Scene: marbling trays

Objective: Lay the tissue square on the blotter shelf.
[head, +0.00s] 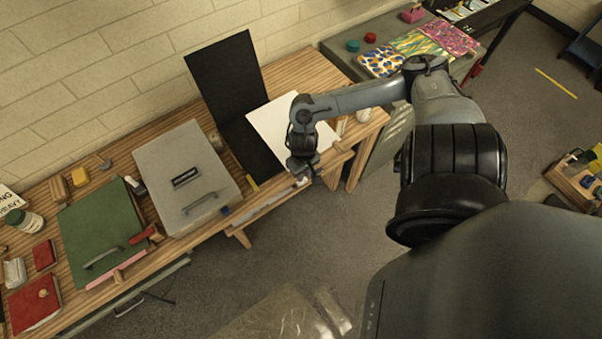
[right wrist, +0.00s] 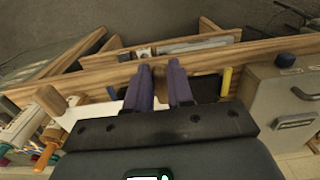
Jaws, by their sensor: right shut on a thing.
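My right gripper (head: 302,177) hangs at the front edge of the wooden bench, by the near side of a white sheet (head: 276,122). In the right wrist view its two dark fingers (right wrist: 162,75) point out over the bench edge. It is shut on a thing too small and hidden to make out. The white sheet lies flat beside a tall black panel (head: 225,75) and partly under my arm. I cannot tell whether this sheet is the tissue square or the blotter. My left gripper is not in view.
A grey lidded case (head: 187,165) and a green folder (head: 98,225) lie on the bench to the left. Patterned sheets (head: 410,48) lie on a cabinet at the back right. A brush with a wooden handle (right wrist: 46,150) shows in the right wrist view.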

